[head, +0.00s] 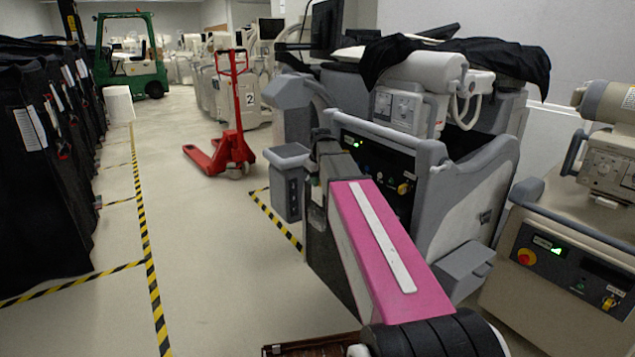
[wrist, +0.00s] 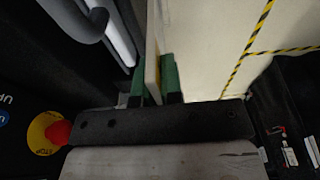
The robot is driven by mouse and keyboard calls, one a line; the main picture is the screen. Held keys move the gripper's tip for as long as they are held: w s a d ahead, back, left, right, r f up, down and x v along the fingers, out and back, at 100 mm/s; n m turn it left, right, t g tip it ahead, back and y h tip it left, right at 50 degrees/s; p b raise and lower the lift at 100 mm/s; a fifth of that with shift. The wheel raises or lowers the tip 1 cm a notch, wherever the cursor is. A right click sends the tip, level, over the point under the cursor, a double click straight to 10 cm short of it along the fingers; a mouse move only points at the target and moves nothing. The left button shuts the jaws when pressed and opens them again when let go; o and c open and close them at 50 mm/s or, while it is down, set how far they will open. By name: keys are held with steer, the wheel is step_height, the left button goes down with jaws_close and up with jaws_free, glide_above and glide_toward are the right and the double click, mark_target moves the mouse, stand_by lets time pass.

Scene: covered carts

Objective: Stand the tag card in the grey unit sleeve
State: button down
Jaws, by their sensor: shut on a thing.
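In the wrist view my gripper (wrist: 154,82) has two green fingers shut on the tag card (wrist: 152,50). The card is thin and pale, seen nearly edge-on, and sticks out beyond the fingertips. The grey unit (head: 465,185) is a large cart with a dark control panel, right of centre in the head view. My pink arm link reaches up in front of it, and the fingers and card cannot be made out there. I cannot pick out the sleeve for certain in either view. The card shows no clear contact with anything but the fingers.
In the wrist view a red stop button (wrist: 57,132) and a grey rail (wrist: 110,35) lie left of my gripper. A beige cart (head: 560,260) stands at the right, dark covered carts (head: 45,150) at the left. A red pallet jack (head: 232,140) stands behind. Striped-tape floor lies clear between.

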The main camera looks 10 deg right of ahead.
mark_target(317, 191)
steer(key=shift+f, duration=2.2)
steer(key=c, duration=1.2)
jaws_free()
steer(key=shift+d+r, duration=0.1)
steer(key=shift+r, duration=0.15)
steer(key=r, duration=0.3)
steer(key=s+r, duration=0.1)
steer(key=r, duration=0.6)
steer(key=shift+s+d+r, duration=0.1)
steer(key=shift+s+r, duration=0.05)
steer(key=shift+s, duration=0.15)
